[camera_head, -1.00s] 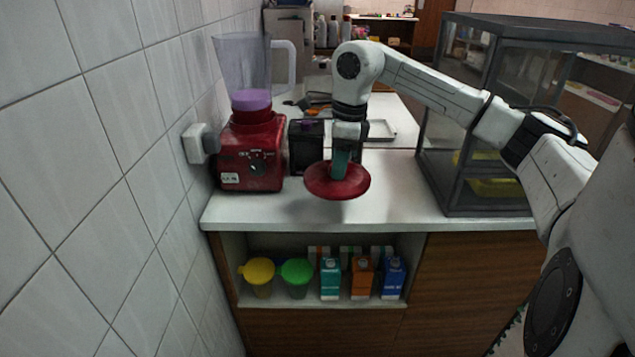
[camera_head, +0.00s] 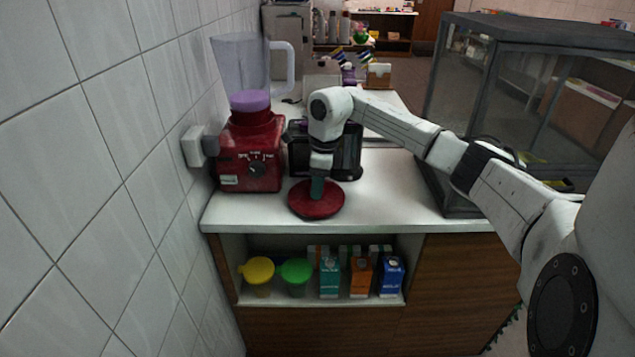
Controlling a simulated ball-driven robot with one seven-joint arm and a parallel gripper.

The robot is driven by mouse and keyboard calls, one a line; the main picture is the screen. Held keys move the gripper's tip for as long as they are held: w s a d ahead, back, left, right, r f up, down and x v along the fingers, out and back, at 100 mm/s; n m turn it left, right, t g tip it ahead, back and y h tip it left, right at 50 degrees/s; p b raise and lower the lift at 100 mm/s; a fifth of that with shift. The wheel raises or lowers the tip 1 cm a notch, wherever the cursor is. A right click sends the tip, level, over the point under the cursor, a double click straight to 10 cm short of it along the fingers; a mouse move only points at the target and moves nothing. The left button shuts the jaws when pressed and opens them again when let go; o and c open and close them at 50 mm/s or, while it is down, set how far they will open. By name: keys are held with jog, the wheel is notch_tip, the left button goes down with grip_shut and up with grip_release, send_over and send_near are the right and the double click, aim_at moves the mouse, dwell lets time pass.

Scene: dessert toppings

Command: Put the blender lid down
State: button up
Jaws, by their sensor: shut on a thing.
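The blender lid (camera_head: 316,204) is a dark red disc near the front of the white counter (camera_head: 400,205). It looks level and seems to rest on the counter or just above it; I cannot tell which. My gripper (camera_head: 317,187) points down and is shut on the lid's middle from above. The red blender (camera_head: 250,158) stands to the left by the tiled wall.
A black container (camera_head: 345,150) stands behind my gripper. A dark glass case (camera_head: 500,110) stands at the right. The counter between lid and case is clear. The open shelf (camera_head: 300,302) below holds yellow and green cups and several cartons.

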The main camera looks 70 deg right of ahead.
jog(key=shift+f, duration=0.1)
jog(key=o, duration=1.2)
jog(key=shift+c, duration=0.2)
notch_tip(320, 180, up, 12)
jog(key=s, duration=0.1)
jog(key=shift+s+d+b, duration=0.2)
jog(key=shift+d+b, duration=0.05)
jog(key=shift+b, duration=0.15)
